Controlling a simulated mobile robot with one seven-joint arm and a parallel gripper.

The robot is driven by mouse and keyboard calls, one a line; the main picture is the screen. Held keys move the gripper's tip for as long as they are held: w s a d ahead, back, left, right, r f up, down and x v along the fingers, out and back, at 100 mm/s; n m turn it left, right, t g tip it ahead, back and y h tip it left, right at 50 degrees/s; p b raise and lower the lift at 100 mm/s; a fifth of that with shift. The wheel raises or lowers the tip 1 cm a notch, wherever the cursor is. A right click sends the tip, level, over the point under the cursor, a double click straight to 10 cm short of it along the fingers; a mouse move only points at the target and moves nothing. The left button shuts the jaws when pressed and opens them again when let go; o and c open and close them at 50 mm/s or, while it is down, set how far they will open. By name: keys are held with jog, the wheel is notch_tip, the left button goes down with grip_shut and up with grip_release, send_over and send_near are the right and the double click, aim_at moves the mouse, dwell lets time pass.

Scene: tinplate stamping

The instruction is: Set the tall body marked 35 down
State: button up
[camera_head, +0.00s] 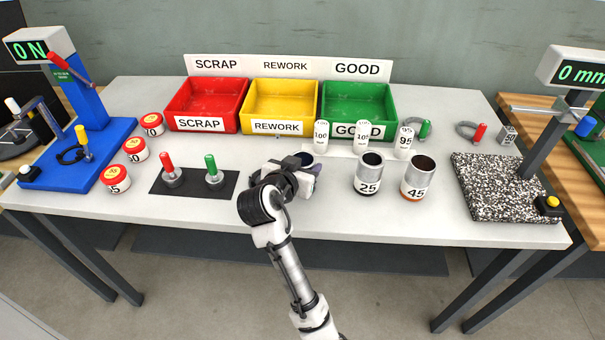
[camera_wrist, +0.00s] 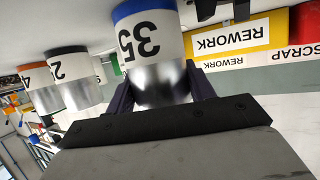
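The tall body marked 35 (camera_wrist: 150,55) is a bare metal cylinder with a white label and a blue band at its base. It appears upside down in the wrist view, between the two dark fingers of my gripper (camera_wrist: 160,92), which look shut on its sides. In the head view my gripper (camera_head: 300,172) is over the middle front of the table and hides most of this body. Only a bit of its open rim (camera_head: 307,158) shows. It looks upright and low over the table. I cannot tell whether its base touches the tabletop.
Tall bodies marked 25 (camera_head: 369,174) and 45 (camera_head: 416,178) stand to the right. White cylinders (camera_head: 321,136) stand behind, before the yellow (camera_head: 246,120) and green bins. A dark mat (camera_head: 195,194) with two plug gauges lies left. The table's front edge (camera_head: 350,232) is close.

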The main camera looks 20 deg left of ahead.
jog(key=c, duration=0.5)
jog(key=shift+o, duration=0.2)
notch_tip(320, 180, up, 20)
jog(key=shift+p, duration=0.3)
